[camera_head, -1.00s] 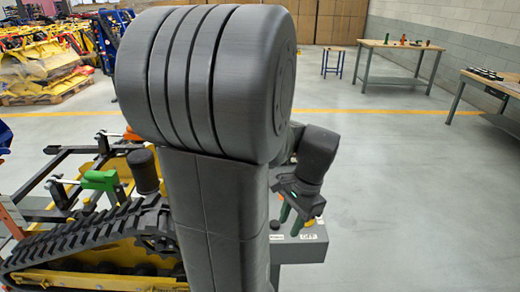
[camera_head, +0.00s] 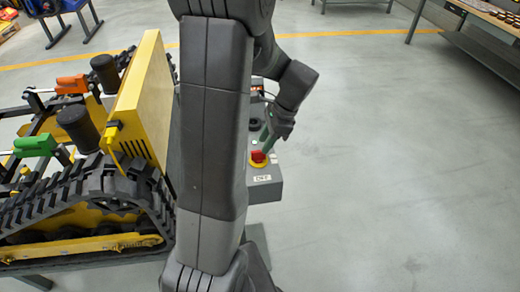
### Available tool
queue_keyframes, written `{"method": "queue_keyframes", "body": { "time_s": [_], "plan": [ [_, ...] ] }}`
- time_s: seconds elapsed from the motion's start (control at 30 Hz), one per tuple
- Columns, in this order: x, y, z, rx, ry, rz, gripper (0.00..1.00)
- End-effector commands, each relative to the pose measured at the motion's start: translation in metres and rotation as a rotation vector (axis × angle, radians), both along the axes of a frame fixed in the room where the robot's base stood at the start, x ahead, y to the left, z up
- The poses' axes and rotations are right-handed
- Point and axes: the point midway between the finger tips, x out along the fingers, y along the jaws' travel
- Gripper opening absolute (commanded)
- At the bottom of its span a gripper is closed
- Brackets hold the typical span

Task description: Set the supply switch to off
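The supply switch is a red knob (camera_head: 257,156) on a yellow round base, on top of a grey control box (camera_head: 266,190). A small white label (camera_head: 262,178), which seems to read OFF, is on the box in front of the knob. The exact angle of the knob is too small to tell. My gripper (camera_head: 266,143), with green fingers, points down just behind and above the knob. Contact with the knob cannot be made out, nor the gap between the fingers. My arm hides the left part of the box.
A yellow and black tracked carrier (camera_head: 90,200) stands left of the box, with a yellow upright panel (camera_head: 143,100) and green and orange handled parts. A workbench (camera_head: 485,30) is at the back right. The grey floor (camera_head: 400,160) on the right is clear.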

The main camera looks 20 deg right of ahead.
Motion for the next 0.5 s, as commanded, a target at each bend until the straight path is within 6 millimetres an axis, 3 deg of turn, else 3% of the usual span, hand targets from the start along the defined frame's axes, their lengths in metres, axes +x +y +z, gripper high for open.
{"method": "queue_keyframes", "body": {
  "time_s": [0.2,0.5],
  "plan": [
    [0.003,0.014,-0.032,0.003,0.002,0.001,0.33],
    [0.005,0.018,-0.045,0.000,0.000,0.000,0.33]
  ]
}}
